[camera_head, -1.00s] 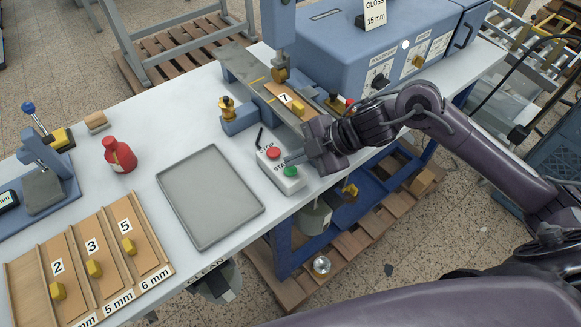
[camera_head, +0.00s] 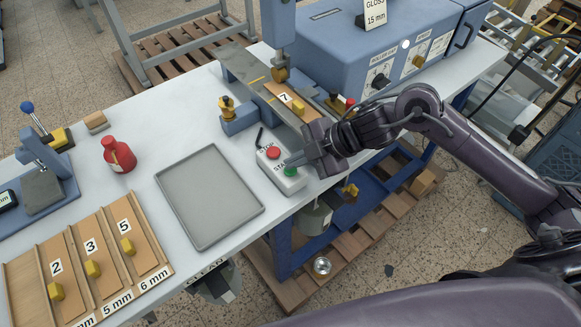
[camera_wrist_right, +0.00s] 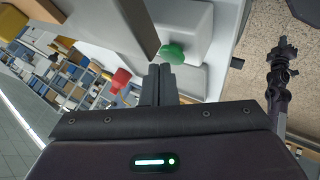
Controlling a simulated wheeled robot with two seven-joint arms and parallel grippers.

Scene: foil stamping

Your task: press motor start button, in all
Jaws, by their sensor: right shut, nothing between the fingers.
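The motor button box (camera_head: 282,172) is a white box on the table with a red stop button (camera_head: 274,153) and a green start button (camera_head: 290,171). My right gripper (camera_head: 294,161) is shut and empty, its fingertips just beside or over the green button. In the right wrist view the shut fingers (camera_wrist_right: 160,72) point at the green button (camera_wrist_right: 172,54), very close to it; I cannot tell whether they touch. The red button also shows there (camera_wrist_right: 121,78). My left gripper is not in view.
Right behind the box is the blue stamping machine (camera_head: 350,45) with a board marked 7 (camera_head: 283,98) on its bed. A grey tray (camera_head: 208,195) lies to the left. A red bottle (camera_head: 119,155) and a wooden rack (camera_head: 152,262) with numbered boards stand further left.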

